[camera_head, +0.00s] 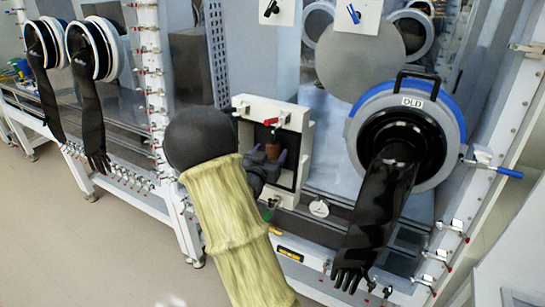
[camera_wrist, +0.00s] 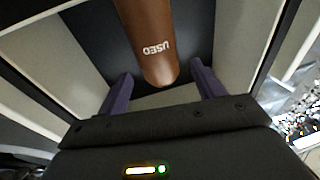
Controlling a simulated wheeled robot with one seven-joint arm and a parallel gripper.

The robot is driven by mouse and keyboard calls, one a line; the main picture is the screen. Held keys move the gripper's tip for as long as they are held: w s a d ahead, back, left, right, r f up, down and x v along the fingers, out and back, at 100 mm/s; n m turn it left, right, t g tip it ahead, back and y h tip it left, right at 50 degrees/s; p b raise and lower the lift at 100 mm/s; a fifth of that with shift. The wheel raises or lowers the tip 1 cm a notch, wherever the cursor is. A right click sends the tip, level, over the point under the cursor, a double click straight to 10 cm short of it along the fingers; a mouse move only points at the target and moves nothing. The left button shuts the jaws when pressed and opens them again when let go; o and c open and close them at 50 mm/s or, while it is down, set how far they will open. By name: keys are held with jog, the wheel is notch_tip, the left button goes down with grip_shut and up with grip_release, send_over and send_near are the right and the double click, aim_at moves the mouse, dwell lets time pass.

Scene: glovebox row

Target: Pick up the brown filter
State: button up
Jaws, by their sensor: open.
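The brown filter (camera_wrist: 152,45) is a brown cylinder marked "USED" in the wrist view. It also shows small in the head view (camera_head: 271,149), inside a white open-fronted box (camera_head: 243,107) on the glovebox front. My gripper (camera_wrist: 160,87) is open, with a purple finger on each side of the filter's rounded end. No contact with the filter shows. In the head view my gripper (camera_head: 268,158) reaches into the box opening; the filter's lower part is partly hidden there.
The box walls (camera_wrist: 65,45) stand close on both sides of my gripper. A glove port marked "OLD" (camera_head: 412,102) with a hanging black glove (camera_head: 375,215) is to the right. More black gloves (camera_head: 92,120) hang at left. The floor (camera_head: 70,240) at left is clear.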

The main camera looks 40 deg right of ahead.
aim_at(272, 143)
jog(key=x, duration=0.3)
jog(key=shift+w+d+r+p, duration=0.1)
jog(key=shift+w+d+p, duration=0.05)
jog(key=shift+d+p, duration=0.15)
jog(key=shift+a, duration=0.1)
jog(key=c, duration=1.2)
jog(key=shift+r, duration=0.95)
jog(key=shift+s+a+r+b, duration=0.1)
jog(key=shift+a+r+b, duration=0.15)
jog(key=shift+r, duration=0.15)
jog(key=shift+s+a+r+b, duration=0.15)
jog(key=shift+r+b, duration=0.1)
jog(key=shift+r, duration=0.15)
jog(key=b+v, duration=0.2)
jog(key=v, duration=1.5)
jog(key=shift+a, duration=0.15)
